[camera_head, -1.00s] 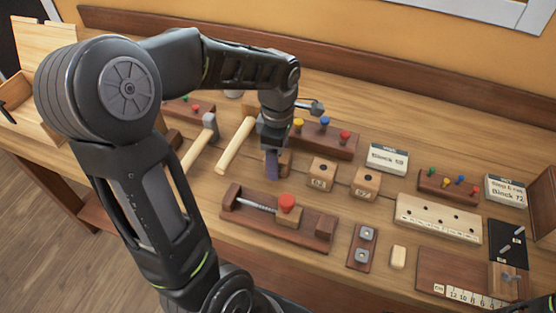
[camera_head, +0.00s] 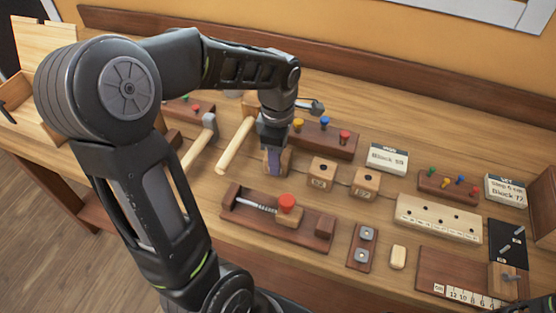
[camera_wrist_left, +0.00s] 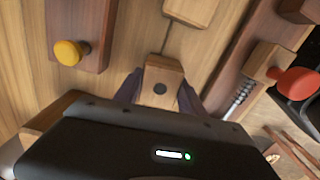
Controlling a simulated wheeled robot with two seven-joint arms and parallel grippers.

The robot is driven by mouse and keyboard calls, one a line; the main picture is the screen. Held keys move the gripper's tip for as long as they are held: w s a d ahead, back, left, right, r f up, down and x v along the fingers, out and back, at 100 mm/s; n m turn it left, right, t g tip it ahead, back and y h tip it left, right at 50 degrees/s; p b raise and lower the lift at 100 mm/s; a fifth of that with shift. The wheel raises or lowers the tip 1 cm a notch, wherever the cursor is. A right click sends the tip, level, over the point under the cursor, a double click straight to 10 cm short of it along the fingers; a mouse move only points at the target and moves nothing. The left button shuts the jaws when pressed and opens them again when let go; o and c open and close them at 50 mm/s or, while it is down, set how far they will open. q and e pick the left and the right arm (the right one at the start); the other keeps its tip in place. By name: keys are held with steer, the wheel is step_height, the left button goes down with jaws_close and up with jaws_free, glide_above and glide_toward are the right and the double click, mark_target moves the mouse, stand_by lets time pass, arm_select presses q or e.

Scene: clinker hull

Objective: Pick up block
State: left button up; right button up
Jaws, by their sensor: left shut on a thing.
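My left gripper (camera_head: 275,163) is shut on a small wooden block (camera_head: 285,160), with one dark finger across its near side. In the left wrist view the block (camera_wrist_left: 163,76) sits between the two dark fingers (camera_wrist_left: 160,92) and shows a dark round hole in its face. Part of the block is hidden by the fingers and the gripper body. I cannot tell for sure whether the block is clear of the bench. Two similar numbered blocks, a left one (camera_head: 321,174) and a right one (camera_head: 365,183), stand to the right of it. My right gripper is not in view.
A wooden vise (camera_head: 265,222) with a red knob lies in front of the gripper. A rack with coloured pegs (camera_head: 330,142) is behind it, and mallets (camera_head: 236,146) lie to the left. A pale rail with holes (camera_head: 437,219) and label cards (camera_head: 388,159) are on the right.

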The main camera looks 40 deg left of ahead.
arm_select(q)
step_height(320, 180, up, 10)
stand_by(0.7)
steer(key=shift+r, duration=0.1)
stand_by(0.8)
